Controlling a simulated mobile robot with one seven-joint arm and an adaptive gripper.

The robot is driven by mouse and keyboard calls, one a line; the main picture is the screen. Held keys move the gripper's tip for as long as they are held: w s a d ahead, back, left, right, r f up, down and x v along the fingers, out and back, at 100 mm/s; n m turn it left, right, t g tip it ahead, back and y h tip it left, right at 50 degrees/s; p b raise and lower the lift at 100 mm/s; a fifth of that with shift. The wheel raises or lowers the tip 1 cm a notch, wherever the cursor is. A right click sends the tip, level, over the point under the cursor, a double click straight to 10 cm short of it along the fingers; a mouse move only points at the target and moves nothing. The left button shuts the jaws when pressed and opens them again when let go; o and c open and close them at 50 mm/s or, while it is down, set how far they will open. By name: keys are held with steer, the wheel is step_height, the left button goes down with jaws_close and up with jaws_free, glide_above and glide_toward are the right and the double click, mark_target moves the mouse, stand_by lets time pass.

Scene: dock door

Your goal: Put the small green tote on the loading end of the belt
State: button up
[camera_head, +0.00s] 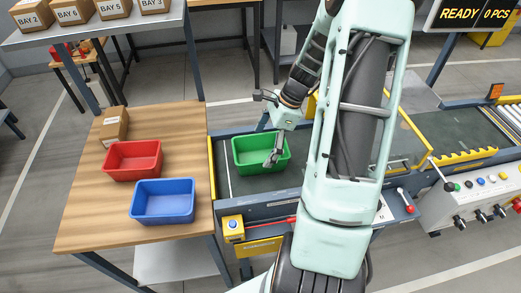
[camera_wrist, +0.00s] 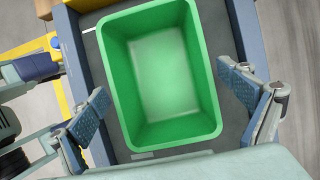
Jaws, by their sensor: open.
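The small green tote (camera_head: 248,163) stands upright and empty on the dark belt (camera_head: 228,186), at the belt's left end next to the wooden table. In the wrist view the green tote (camera_wrist: 200,92) fills the middle, with dark belt (camera_wrist: 228,120) around it. My gripper (camera_head: 270,128) is above the tote's right side in the head view, and part of it overlaps the tote there. In the wrist view my gripper (camera_wrist: 170,105) is open, with one finger on each side of the tote. Both fingers look apart from its walls.
A red tote (camera_head: 133,172), a blue tote (camera_head: 163,218) and a cardboard box (camera_head: 114,126) stand on the wooden table (camera_head: 90,215) at left. A shelf with labelled boxes (camera_head: 72,12) is behind. A control panel (camera_head: 480,208) stands at right. A display reads READY, 0 PCS (camera_head: 474,14).

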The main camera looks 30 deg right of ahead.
steer(key=v, duration=0.9)
steer(key=shift+d+r, duration=0.2)
steer(key=shift+r, duration=0.1)
